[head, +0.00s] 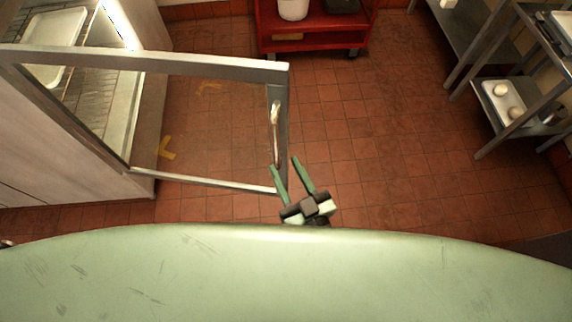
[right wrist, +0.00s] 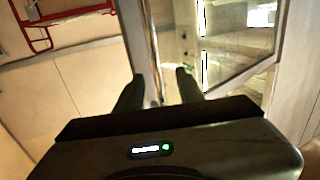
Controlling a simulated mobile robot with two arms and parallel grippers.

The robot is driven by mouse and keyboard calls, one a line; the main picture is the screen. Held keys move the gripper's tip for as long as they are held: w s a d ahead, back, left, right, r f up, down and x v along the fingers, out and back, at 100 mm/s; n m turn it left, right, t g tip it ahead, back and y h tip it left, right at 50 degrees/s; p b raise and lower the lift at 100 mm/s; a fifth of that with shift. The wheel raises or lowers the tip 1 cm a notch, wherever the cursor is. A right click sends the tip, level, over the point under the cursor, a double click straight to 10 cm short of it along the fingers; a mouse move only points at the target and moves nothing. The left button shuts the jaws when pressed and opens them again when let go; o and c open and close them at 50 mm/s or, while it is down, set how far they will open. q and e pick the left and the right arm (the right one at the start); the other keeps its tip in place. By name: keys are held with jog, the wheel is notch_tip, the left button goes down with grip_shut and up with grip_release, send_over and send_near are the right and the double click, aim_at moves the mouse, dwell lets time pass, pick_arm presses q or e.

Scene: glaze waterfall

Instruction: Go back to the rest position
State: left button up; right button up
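My right gripper (head: 283,166) is in the head view just beyond my pale green body, at the lower right corner of an open glass door (head: 280,95). Its two green fingers are apart, with nothing held between them. The door's upright metal handle (head: 276,132) is just beyond the fingertips; I cannot tell whether they touch the door. In the right wrist view the same gripper (right wrist: 159,77) shows both fingers spread, with the door's frame edge beyond them. My left gripper does not show.
The door belongs to a lit cabinet (head: 143,110) at the left, with a white tray (head: 55,45) inside. A red cart (head: 300,42) stands at the back. Metal shelving (head: 497,60) with a tray of round items (head: 505,98) is at the right. The tiled floor between is clear.

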jog(key=s+d+f+g+h+b, duration=0.1)
jog(key=s+d+f+g+h, duration=0.2)
jog(key=f, duration=0.8)
jog(key=s+d+f+m+g, duration=0.15)
jog(key=d+f, duration=0.25)
jog(key=f, duration=0.8)
jog(key=s+d+f+n+g+h+b, duration=0.1)
jog(key=s+d+f+g+h, duration=0.2)
jog(key=f, duration=0.8)
jog(key=s+d+f+m+g+h+b, duration=0.1)
jog(key=s+d+f+g, duration=0.2)
jog(key=s+d+f, duration=0.4)
jog(key=s+d+f+m+g+h, duration=0.1)
jog(key=s+d+f+g, duration=0.3)
jog(key=s, duration=0.9)
jog(key=d+f, duration=0.3)
jog(key=f, duration=0.2)
jog(key=shift+s+d+b, duration=0.25)
jog(key=shift+d+b, duration=0.1)
jog(key=shift+d, duration=0.05)
